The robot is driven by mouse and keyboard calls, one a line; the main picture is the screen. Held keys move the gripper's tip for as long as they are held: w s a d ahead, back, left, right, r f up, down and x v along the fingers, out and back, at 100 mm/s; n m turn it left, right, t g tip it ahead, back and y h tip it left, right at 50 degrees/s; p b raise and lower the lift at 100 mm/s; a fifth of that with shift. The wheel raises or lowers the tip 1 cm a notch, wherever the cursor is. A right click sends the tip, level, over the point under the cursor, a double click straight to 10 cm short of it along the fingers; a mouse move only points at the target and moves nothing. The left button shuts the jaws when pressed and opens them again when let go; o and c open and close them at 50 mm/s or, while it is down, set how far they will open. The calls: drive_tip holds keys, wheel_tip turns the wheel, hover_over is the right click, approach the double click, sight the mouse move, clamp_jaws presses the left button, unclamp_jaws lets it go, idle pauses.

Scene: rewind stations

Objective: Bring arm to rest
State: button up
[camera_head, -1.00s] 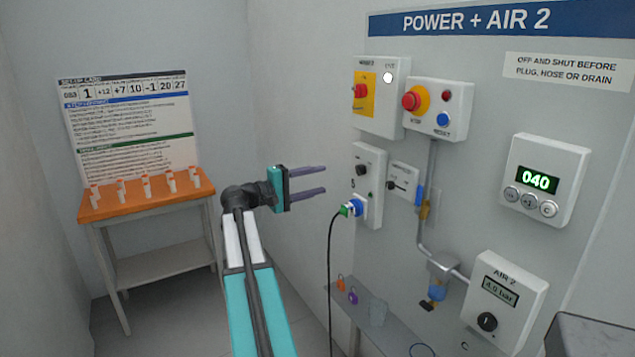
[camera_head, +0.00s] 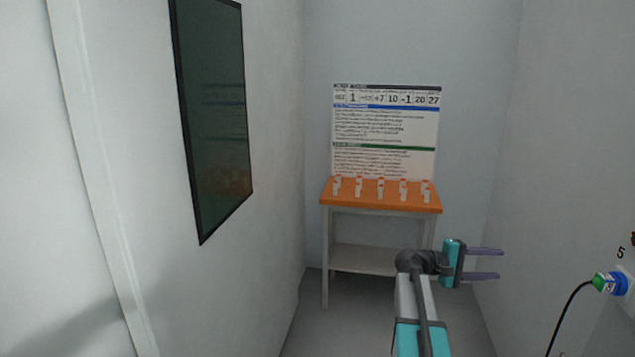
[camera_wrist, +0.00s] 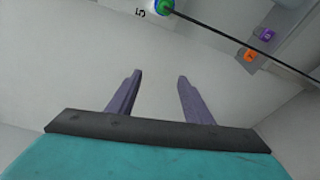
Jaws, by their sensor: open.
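My gripper (camera_head: 500,264) is open and empty at the lower right of the head view, with its two purple fingers apart and pointing right. In the wrist view my gripper (camera_wrist: 158,85) also shows nothing between its fingers, only pale wall or floor beyond. My arm reaches up from the bottom of the head view, in front of the small table. A green and blue plug (camera_head: 608,282) with a black cable sits in the socket marked 5 at the right edge. It also shows at the top of the wrist view (camera_wrist: 163,6).
An orange-topped table (camera_head: 330,195) with several small white and red pieces stands at the back under a printed card (camera_head: 385,130). A dark panel (camera_head: 215,120) hangs on the left wall. In the wrist view, orange (camera_wrist: 249,56) and purple (camera_wrist: 267,33) items lie on a grey shelf.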

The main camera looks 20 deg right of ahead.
drive_tip(key=w+a+f+n+t+y, duration=0.1)
drive_tip(key=w+a+f+n, duration=0.15)
drive_tip(key=a+f, duration=0.6)
drive_tip(key=w+a+f+n+t+y, duration=0.1)
drive_tip(key=w+a+f+t, duration=0.3)
drive_tip(key=f, duration=0.8)
drive_tip(key=s+a+f+n+g+y, duration=0.1)
drive_tip(key=s+a+f+y, duration=0.15)
drive_tip(key=a+f, duration=0.6)
drive_tip(key=s+a+f+n+g+y, duration=0.1)
drive_tip(key=s+a+f, duration=0.2)
drive_tip(key=a+f, duration=0.5)
drive_tip(key=s+a+f+g+y, duration=0.1)
drive_tip(key=s+a+f+y, duration=0.4)
drive_tip(key=s+a+f, duration=1)
drive_tip(key=s+a+f+m+y, duration=0.2)
drive_tip(key=s+a, duration=0.2)
drive_tip(key=a, duration=0.3)
drive_tip(key=s+a+f+m+g+y, duration=0.1)
drive_tip(key=s+a+f+y, duration=0.2)
drive_tip(key=a, duration=0.4)
drive_tip(key=shift+s+a+m+g+y, duration=0.2)
drive_tip(key=shift+s+m+g+y, duration=0.15)
drive_tip(key=shift+s, duration=0.25)
